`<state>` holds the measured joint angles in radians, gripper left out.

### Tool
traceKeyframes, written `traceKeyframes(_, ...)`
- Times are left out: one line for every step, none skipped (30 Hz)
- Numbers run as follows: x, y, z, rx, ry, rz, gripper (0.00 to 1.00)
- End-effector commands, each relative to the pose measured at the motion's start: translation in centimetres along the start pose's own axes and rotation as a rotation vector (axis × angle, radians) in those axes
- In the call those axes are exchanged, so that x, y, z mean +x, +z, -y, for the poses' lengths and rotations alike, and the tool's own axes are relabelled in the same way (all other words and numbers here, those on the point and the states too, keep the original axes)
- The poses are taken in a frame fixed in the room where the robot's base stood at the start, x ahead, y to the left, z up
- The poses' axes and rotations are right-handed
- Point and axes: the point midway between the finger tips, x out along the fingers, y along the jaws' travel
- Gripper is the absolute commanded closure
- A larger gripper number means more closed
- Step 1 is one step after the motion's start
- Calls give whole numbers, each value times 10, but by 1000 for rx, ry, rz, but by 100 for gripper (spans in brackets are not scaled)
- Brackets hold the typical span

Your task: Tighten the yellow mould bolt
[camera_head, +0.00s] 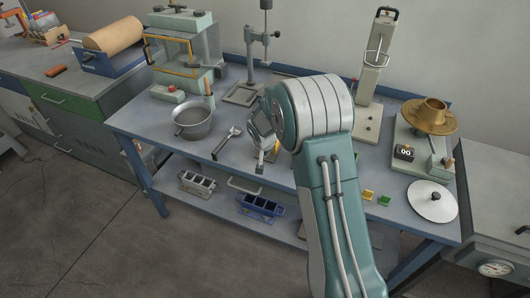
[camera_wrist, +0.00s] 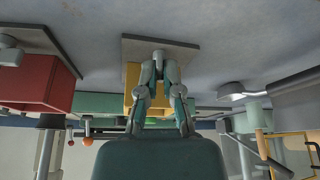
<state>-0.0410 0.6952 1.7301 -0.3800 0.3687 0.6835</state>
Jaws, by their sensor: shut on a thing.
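The yellow mould (camera_wrist: 131,82) stands on a grey base plate (camera_wrist: 205,58) in the wrist view, where the bench top is at the upper side of the picture. It is largely hidden behind my gripper (camera_wrist: 159,62). My fingers are close together in front of its face, shut on what seems to be its bolt.
A steel pan (camera_head: 193,124) and a wrench-like tool (camera_head: 226,142) lie left of my gripper. Small yellow (camera_head: 368,195) and green (camera_head: 384,200) blocks lie right, beside a round metal lid (camera_head: 430,205).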

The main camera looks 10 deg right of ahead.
Motion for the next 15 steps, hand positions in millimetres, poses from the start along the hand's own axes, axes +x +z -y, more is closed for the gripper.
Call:
traceKeyframes(0, 0, 1, 26, 11, -1, 100)
traceKeyframes(0, 0, 1, 46, 20, -1, 100)
traceKeyframes(0, 0, 2, 71, 31, 0, 100)
traceKeyframes(0, 0, 2, 93, 39, -1, 100)
traceKeyframes(0, 0, 2, 114, 48, -1, 100)
traceKeyframes(0, 0, 2, 143, 60, -1, 100)
traceKeyframes(0, -1, 3, 164, 68, -1, 100)
traceKeyframes(0, -1, 3, 187, 78, -1, 100)
traceKeyframes(0, -1, 4, 220, 91, -1, 100)
traceKeyframes(0, 0, 4, 244, 102, -1, 100)
traceKeyframes(0, 0, 4, 270, 113, 0, 100)
traceKeyframes(0, -1, 4, 307, 127, 0, 100)
traceKeyframes(0, -1, 4, 333, 138, 0, 100)
traceKeyframes(0, -1, 5, 359, 149, -1, 100)
traceKeyframes(0, -1, 5, 392, 163, 0, 100)
